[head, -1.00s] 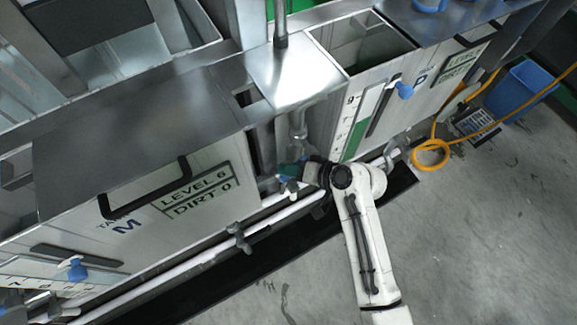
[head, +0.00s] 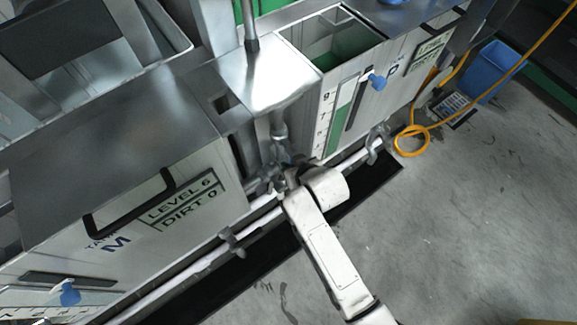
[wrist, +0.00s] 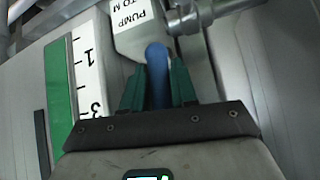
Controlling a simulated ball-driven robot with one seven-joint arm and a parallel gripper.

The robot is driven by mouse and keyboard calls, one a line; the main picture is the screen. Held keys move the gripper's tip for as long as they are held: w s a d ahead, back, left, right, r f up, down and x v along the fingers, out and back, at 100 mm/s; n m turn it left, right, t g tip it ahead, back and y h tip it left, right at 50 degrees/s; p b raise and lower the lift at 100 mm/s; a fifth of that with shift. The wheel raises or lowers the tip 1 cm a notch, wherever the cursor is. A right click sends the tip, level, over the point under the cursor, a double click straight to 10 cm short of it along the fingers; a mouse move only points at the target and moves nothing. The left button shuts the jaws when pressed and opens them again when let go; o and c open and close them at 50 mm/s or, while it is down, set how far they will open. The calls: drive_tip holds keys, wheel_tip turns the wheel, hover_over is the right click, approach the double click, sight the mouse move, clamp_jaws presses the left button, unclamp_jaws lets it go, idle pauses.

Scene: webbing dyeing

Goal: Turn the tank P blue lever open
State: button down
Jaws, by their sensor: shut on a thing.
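A blue lever (wrist: 157,70) stands between the green fingers of my gripper (wrist: 158,88) in the wrist view, and my gripper is shut on it. A white plate (wrist: 138,30) reading "PUMP TO M" is just behind the lever. In the head view tank P (head: 409,88) is at the right, with its level gauge facing me. My wrist is low in front of the pipework (head: 277,125) between tanks P and M; it hides the fingers and the lever there.
Tank M (head: 194,199) with a black handle (head: 133,203) is at the left. A pale pipe (head: 200,262) runs low along the tank fronts. An orange hose (head: 412,152) and blue bin (head: 487,72) are at the right. Floor at the lower right is clear.

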drive_tip(key=shift+w+d+f, duration=0.1)
drive_tip(key=shift+d, duration=0.1)
idle(0.5)
drive_tip(key=c, duration=1)
unclamp_jaws()
drive_tip(key=p+v, duration=0.1)
drive_tip(key=v, duration=0.9)
drive_tip(key=shift+s+r, duration=0.25)
drive_tip(key=shift+s, duration=0.1)
